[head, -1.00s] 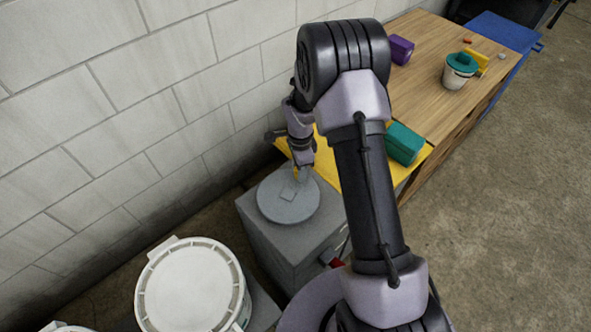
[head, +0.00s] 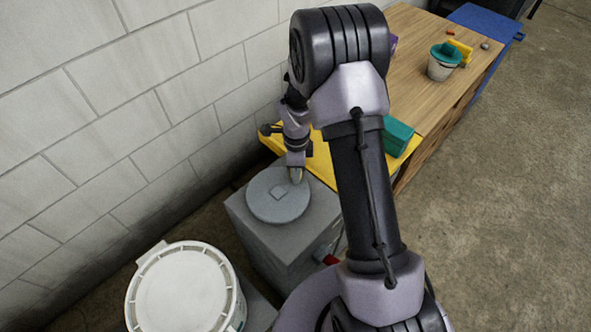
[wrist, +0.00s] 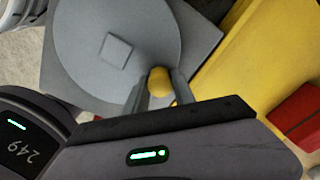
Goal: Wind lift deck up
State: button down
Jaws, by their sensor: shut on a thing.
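A round grey disc wheel (head: 262,205) with a square hub lies flat on top of a grey box (head: 270,238). It also shows in the wrist view (wrist: 85,55). A yellow knob (wrist: 158,82) stands near the wheel's rim. My gripper (head: 296,177) is shut on the knob, with one finger on each side of it in the wrist view (wrist: 160,92). In the head view my gripper mostly hides the knob. A yellow deck (head: 322,160) lies beside the box, toward the wooden bench; my arm covers part of it.
A teal box (head: 397,137) sits by the yellow deck and the wooden bench (head: 420,85). A white bucket with a teal top (head: 441,68) stands on the bench. A white lidded tub (head: 183,290) stands in front of the grey box. A block wall (head: 150,130) is close on the left.

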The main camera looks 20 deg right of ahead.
jog(key=c, duration=1.1)
grip_release()
jog(key=shift+o, duration=0.2)
notch_tip(320, 180, up, 17)
jog(key=p, duration=0.7)
jog(key=shift+r, duration=0.2)
